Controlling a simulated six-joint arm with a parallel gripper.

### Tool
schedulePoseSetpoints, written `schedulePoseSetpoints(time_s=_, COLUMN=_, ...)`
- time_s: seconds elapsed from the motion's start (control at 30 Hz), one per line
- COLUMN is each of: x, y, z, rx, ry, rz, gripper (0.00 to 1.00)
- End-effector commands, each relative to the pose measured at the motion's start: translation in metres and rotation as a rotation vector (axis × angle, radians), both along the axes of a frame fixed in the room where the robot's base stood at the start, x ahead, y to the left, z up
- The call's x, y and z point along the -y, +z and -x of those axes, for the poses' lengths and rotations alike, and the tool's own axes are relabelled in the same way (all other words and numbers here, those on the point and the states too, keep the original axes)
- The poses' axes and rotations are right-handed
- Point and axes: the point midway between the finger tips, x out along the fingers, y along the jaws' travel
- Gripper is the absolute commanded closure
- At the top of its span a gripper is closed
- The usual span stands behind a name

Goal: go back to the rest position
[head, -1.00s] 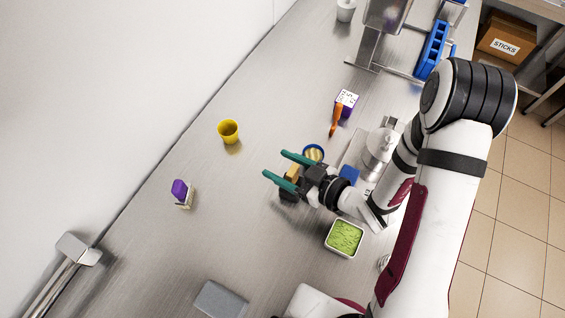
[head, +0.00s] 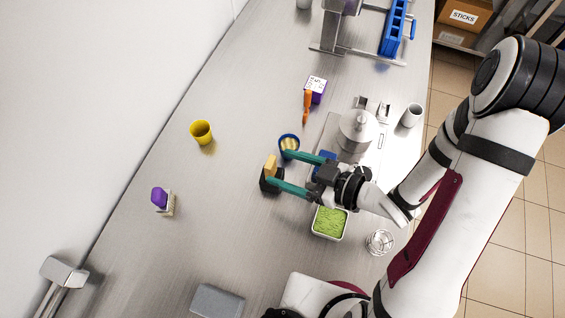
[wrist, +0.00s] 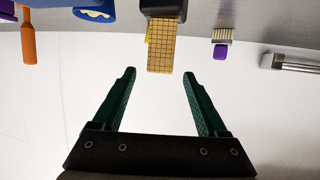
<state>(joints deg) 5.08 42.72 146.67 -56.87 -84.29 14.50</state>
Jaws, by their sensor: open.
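My gripper (head: 275,166) has two green fingers held apart, with nothing between them. In the head view it is over the middle of the steel counter (head: 225,240), pointing left. Its fingers are close to a black object with a yellow block on top (head: 270,168). In the wrist view the gripper (wrist: 160,75) is open, and the yellow gridded block (wrist: 160,58) shows beyond the fingertips, apart from them.
Near the gripper are a blue-rimmed cup (head: 289,142), a green-filled tray (head: 331,222) and a metal lidded pot (head: 357,128). A yellow cup (head: 201,131) and a purple-topped brush (head: 161,199) stand left. A grey block (head: 217,300) lies in front.

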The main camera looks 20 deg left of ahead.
Motion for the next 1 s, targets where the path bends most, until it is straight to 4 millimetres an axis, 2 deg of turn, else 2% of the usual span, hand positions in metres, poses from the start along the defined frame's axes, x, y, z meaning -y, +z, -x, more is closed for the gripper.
schedulePoseSetpoints(time_s=0.17, x=0.000, y=0.000, z=0.000, rx=0.001, ry=0.000, rz=0.000, gripper=0.24)
schedulePoseSetpoints(time_s=0.27, x=-0.003, y=0.013, z=-0.004, rx=0.059, ry=0.032, rz=-0.010, gripper=0.24)
schedulePoseSetpoints(time_s=0.3, x=-0.004, y=0.022, z=-0.010, rx=0.109, ry=0.045, rz=0.000, gripper=0.24)
schedulePoseSetpoints(time_s=0.37, x=0.007, y=0.022, z=-0.035, rx=0.139, ry=-0.029, rz=0.105, gripper=0.24)
schedulePoseSetpoints(time_s=0.47, x=0.054, y=0.015, z=-0.084, rx=0.098, ry=-0.295, rz=0.355, gripper=0.24)
schedulePoseSetpoints(time_s=0.5, x=0.082, y=0.018, z=-0.101, rx=0.065, ry=-0.432, rz=0.454, gripper=0.24)
schedulePoseSetpoints(time_s=0.57, x=0.127, y=0.027, z=-0.113, rx=-0.011, ry=-0.647, rz=0.579, gripper=0.24)
schedulePoseSetpoints(time_s=0.6, x=0.157, y=0.037, z=-0.111, rx=-0.082, ry=-0.798, rz=0.644, gripper=0.24)
schedulePoseSetpoints(time_s=0.67, x=0.196, y=0.052, z=-0.094, rx=-0.224, ry=-1.019, rz=0.708, gripper=0.24)
schedulePoseSetpoints(time_s=0.7, x=0.214, y=0.062, z=-0.073, rx=-0.342, ry=-1.154, rz=0.729, gripper=0.24)
schedulePoseSetpoints(time_s=0.77, x=0.227, y=0.075, z=-0.034, rx=-0.545, ry=-1.322, rz=0.724, gripper=0.24)
schedulePoseSetpoints(time_s=0.83, x=0.221, y=0.086, z=0.015, rx=-0.796, ry=-1.447, rz=0.681, gripper=0.24)
schedulePoseSetpoints(time_s=0.9, x=0.201, y=0.096, z=0.058, rx=-1.023, ry=-1.500, rz=0.624, gripper=0.24)
schedulePoseSetpoints(time_s=1.0, x=0.172, y=0.109, z=0.098, rx=-1.255, ry=-1.502, rz=0.556, gripper=0.24)
